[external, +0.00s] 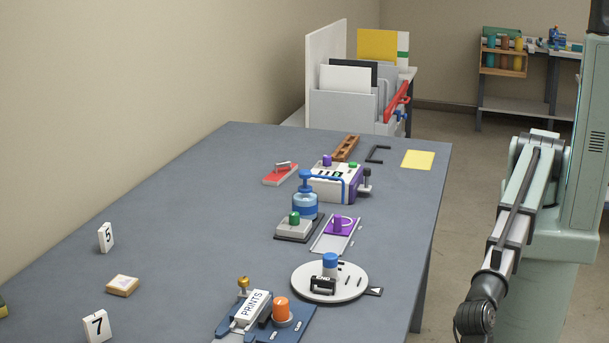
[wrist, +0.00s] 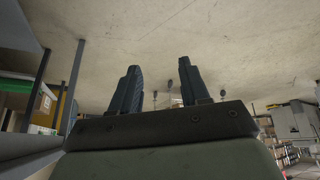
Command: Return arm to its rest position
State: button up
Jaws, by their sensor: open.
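My arm hangs at the right of the external view, beside the right edge of the grey table (external: 190,215). The end of the arm runs down past the lower edge of the picture, so my gripper does not show there. In the wrist view my gripper (wrist: 160,82) has its two dark fingers apart with nothing between them. The gripper is clear of the table and touches nothing that I can see.
The table holds a white turntable (external: 350,285), a blue fixture with a PRINTS block (external: 252,310), a blue bottle (external: 305,205), a purple-and-white device (external: 333,185) and number tags (external: 106,237). A sorter rack (external: 345,105) and a shelf bench (external: 510,100) stand behind.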

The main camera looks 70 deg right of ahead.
jog(key=w+d+f+m+g+h, duration=0.1)
jog(key=w+d+f+g+h, duration=0.2)
jog(key=d+f, duration=0.85)
jog(key=w+d+f+m+g+h, duration=0.15)
jog(key=w+d+f, duration=0.25)
jog(key=d+f, duration=0.8)
jog(key=w+d+f+m, duration=0.1)
jog(key=d+m, duration=1)
jog(key=d, duration=1.4)
jog(key=w+d+f+m, duration=0.1)
jog(key=d+m, duration=1)
jog(key=d, duration=1.4)
jog(key=shift+w+f+t, duration=0.35)
jog(key=shift+w+f, duration=0.05)
jog(key=shift+f, duration=0.45)
jog(key=shift+m+h, duration=0.25)
